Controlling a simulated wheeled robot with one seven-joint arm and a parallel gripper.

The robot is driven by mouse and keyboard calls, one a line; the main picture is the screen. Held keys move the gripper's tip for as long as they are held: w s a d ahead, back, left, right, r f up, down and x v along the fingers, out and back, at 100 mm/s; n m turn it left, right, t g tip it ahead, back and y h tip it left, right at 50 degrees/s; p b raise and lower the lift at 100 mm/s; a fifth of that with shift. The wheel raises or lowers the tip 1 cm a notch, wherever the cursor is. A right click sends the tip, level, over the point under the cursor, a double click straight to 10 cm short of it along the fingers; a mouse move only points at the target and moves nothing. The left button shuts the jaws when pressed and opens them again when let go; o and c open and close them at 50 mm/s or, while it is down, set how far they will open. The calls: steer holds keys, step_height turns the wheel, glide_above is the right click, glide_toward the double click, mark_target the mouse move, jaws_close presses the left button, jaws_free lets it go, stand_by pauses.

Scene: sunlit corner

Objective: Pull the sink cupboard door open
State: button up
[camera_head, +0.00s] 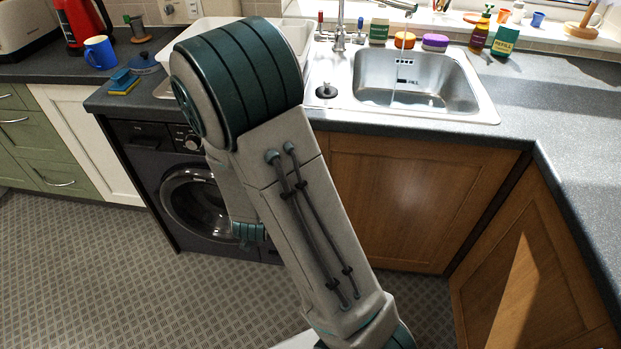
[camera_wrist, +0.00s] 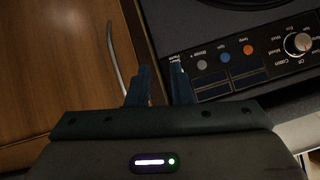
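The sink cupboard door (camera_head: 415,200) is a brown wooden panel under the sink and looks shut in the head view; my arm covers its left part. In the wrist view the wooden door (camera_wrist: 60,70) fills the left side, with a curved metal bar handle (camera_wrist: 115,62) on it. My gripper (camera_wrist: 160,72) shows its two dark blue fingers apart, with nothing seen between them. The handle lies to the left of both fingers, not between them; whether the left finger touches it I cannot tell. In the head view my gripper is hidden behind my arm.
The dark washing machine (camera_head: 195,195) stands left of the cupboard; its control panel (camera_wrist: 245,60) is close on the right in the wrist view. Another wooden cupboard (camera_head: 530,275) stands at an angle on the right. The steel sink (camera_head: 420,85) is above. Patterned floor (camera_head: 130,260) is clear at front left.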

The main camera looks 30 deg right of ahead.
steer(key=s+d+f+t+h+b, duration=0.35)
steer(key=d+h, duration=0.25)
steer(key=h, duration=0.2)
steer(key=x, duration=1.3)
steer(key=shift+w+f, duration=0.35)
steer(key=shift+w, duration=0.15)
steer(key=shift+a, duration=0.1)
jaws_close()
